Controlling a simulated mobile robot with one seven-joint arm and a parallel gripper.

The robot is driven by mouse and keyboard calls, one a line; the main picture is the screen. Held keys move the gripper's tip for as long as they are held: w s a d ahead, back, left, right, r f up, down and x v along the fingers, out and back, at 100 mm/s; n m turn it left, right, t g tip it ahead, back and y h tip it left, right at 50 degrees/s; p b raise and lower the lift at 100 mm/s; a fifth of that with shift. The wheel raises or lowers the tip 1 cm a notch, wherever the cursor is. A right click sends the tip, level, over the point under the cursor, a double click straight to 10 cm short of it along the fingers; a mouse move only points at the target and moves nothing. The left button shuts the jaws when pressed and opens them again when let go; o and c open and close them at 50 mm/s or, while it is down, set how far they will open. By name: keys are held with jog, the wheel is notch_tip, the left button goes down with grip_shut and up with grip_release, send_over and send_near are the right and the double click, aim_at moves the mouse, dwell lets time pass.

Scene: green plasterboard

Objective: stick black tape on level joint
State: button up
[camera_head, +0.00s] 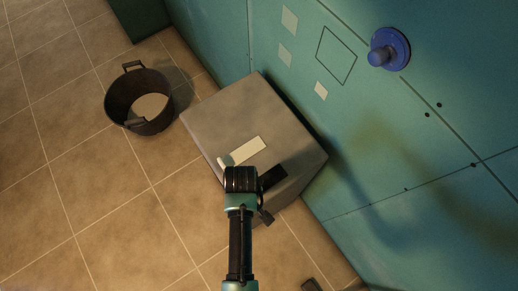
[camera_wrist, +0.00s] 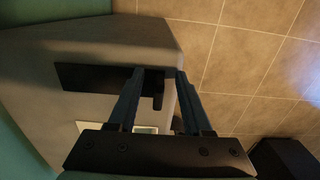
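The black tape (camera_head: 273,178) is a flat dark strip on top of a grey box, beside a white strip (camera_head: 249,150). In the wrist view the black tape (camera_wrist: 95,78) ends in a dark tab (camera_wrist: 157,96) at the box edge. My gripper (camera_wrist: 160,72) is open, its fingers apart, with the tab showing between them; whether they touch it I cannot tell. In the head view my arm hides the fingertips. The level joint (camera_head: 432,109) is a thin dark seam on the green wall, parallel to the floor edge, passing a blue round handle.
The grey box (camera_head: 215,110) stands on tiles against the green wall (camera_head: 390,150). A second seam (camera_head: 375,203) crosses the level joint at right. Blue round handle (camera_head: 389,49) and pale patches are on the wall. A dark bucket (camera_head: 139,100) stands left; open floor lies lower left.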

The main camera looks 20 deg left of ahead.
grip_shut()
dwell(1.3)
